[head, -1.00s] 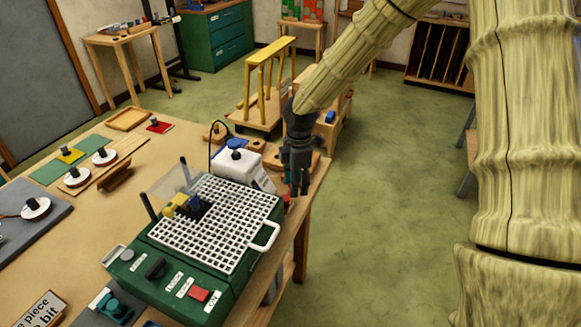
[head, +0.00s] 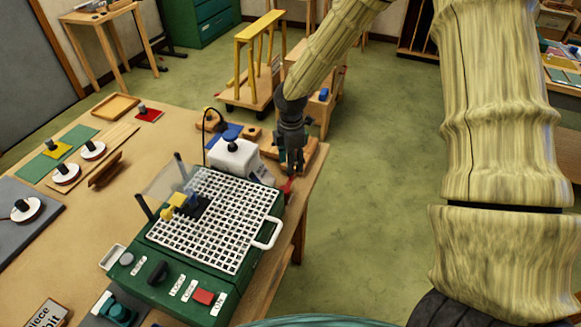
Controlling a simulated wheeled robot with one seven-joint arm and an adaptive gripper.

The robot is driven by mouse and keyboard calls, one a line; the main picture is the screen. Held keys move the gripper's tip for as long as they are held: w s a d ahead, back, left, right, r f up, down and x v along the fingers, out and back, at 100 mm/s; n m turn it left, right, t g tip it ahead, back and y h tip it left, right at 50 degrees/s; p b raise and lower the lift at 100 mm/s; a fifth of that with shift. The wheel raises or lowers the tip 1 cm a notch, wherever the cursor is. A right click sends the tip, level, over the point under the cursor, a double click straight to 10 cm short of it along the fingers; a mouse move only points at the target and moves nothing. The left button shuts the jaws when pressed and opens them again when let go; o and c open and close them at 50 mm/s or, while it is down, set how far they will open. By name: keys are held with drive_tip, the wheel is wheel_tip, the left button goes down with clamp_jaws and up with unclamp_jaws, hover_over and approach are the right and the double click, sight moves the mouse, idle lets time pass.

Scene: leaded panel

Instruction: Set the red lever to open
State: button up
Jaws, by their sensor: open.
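A small red lever (head: 287,187) shows in the head view at the right side of the white tank (head: 235,158) with a blue cap, behind the green machine. Its exact setting is too small to read. My gripper (head: 292,168) is dark, points down and is open, just above and behind the red lever in the picture. I cannot tell whether a finger touches the lever. Nothing shows between the fingers.
The green machine (head: 172,287) with a white grid top and a red switch (head: 204,297) stands in front. A white handle (head: 268,234) sticks out at its right. Wooden blocks lie behind the tank.

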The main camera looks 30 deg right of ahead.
sight(288, 182)
drive_tip(key=shift+s+f, duration=0.25)
drive_tip(key=shift+f, duration=0.15)
drive_tip(key=shift+w+a+f+p, duration=0.1)
drive_tip(key=shift+f+p, duration=0.45)
drive_tip(key=shift+f, duration=0.95)
drive_tip(key=shift+w+f, duration=0.1)
clamp_jaws()
